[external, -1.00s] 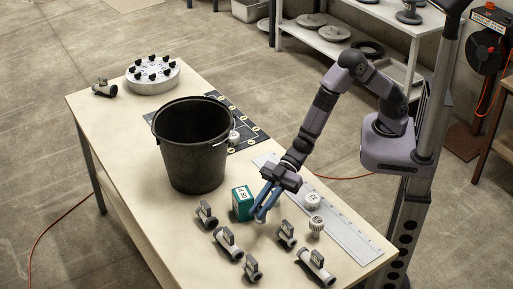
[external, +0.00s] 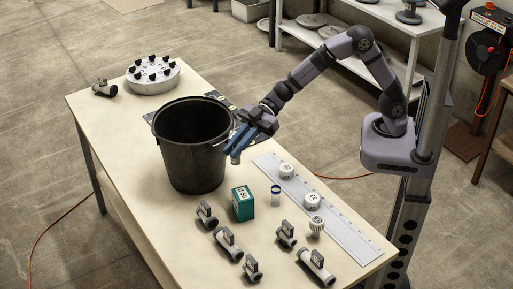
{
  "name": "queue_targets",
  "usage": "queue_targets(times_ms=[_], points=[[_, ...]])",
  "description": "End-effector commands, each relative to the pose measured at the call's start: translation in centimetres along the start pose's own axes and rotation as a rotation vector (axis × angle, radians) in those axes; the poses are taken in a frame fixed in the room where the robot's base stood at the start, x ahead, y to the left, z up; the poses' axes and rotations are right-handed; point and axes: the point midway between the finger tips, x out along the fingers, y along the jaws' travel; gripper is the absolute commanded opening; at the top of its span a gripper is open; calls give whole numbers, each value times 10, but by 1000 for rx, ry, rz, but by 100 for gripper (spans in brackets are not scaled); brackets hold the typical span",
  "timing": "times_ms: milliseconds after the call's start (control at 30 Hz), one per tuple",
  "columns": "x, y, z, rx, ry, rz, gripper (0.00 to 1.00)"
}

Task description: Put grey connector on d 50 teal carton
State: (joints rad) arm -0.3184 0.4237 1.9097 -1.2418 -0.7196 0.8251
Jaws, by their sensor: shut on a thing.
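Nothing lies on top of the carton.
The black bucket (external: 190,165) is a tall obstacle beside my gripper. Several grey valves (external: 228,243) lie at the front. White caps (external: 286,170) sit along the long ruler plate (external: 345,228).

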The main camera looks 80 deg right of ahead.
Motion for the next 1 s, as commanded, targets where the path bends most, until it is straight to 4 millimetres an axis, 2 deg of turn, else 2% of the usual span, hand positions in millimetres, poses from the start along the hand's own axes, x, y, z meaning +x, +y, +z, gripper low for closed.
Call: queue_targets(times_ms=[100,167,467,800,1000], points=[[3,-19,16,-16,-2,-58,0],[2,-24,21,-19,1,-63,0],[3,-23,21,-10,8,-31,0],[19,-23,63,-6,5,-32,0],[24,-22,74,-9,8,-30,0]])
